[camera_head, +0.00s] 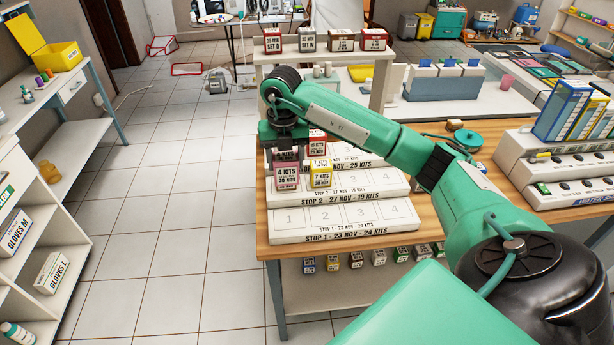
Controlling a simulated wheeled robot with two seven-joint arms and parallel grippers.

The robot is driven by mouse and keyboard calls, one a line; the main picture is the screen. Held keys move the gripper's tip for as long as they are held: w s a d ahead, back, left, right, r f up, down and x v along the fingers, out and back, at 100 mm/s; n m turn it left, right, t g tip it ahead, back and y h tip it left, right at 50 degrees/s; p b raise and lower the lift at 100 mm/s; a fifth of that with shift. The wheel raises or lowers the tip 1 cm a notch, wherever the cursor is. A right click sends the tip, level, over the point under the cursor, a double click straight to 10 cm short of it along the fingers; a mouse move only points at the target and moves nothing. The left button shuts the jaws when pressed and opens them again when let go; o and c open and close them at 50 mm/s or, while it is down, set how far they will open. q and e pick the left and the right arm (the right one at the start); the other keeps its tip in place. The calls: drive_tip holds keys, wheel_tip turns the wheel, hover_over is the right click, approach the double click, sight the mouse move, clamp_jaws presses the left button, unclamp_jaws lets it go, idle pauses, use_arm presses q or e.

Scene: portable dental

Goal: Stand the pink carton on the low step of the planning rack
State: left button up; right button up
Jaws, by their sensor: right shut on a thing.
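The pink carton (287,179), marked 4 kits and 30 Nov, is upright at the left end of the middle step of the planning rack (340,237). My right gripper (287,151) reaches down from above and is shut on it. I cannot tell whether its base touches the step. The rack's low step (343,215), labelled Stop 1, is in front and bare, with slots numbered 1 to 4. My left gripper is not in view.
A yellow carton (321,178) stands close right of the pink one. A red carton (317,147) is behind, on the upper step. Several cartons line a raised shelf (290,50) at the back. Small boxes sit below the wooden tabletop (440,213).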

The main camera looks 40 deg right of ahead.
wheel_tip(320, 180, down, 16)
drive_tip(key=p, duration=0.3)
drive_tip(key=shift+r, duration=0.1)
drive_tip(key=shift+f, duration=0.2)
drive_tip(key=shift+f, duration=0.1)
drive_tip(key=o, duration=1)
